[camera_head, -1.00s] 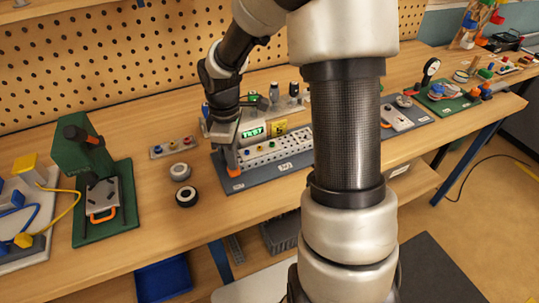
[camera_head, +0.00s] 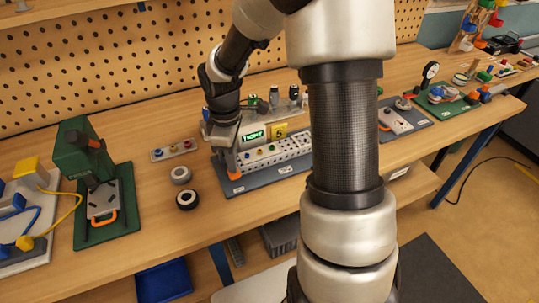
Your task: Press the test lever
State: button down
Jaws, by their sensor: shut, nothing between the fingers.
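The test station (camera_head: 275,150) stands on the workbench in the head view. It has a perforated panel, a small green lit display (camera_head: 253,136) and a yellow label (camera_head: 279,131). My gripper (camera_head: 229,166) is shut and empty, pointing down at the station's left end. An orange part (camera_head: 234,174) shows just under my fingertips. The arm hides much of that end, so I cannot tell which part is the test lever or whether my fingers touch it.
A green press (camera_head: 88,165) stands to the left. Two round wheels (camera_head: 187,198) and a small strip with coloured buttons (camera_head: 173,150) lie between it and the station. A grey fixture (camera_head: 402,117) stands to the right. My arm blocks the middle of the view.

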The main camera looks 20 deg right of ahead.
notch_tip(320, 180, up, 5)
jog(key=p, duration=0.4)
dwell(0.3)
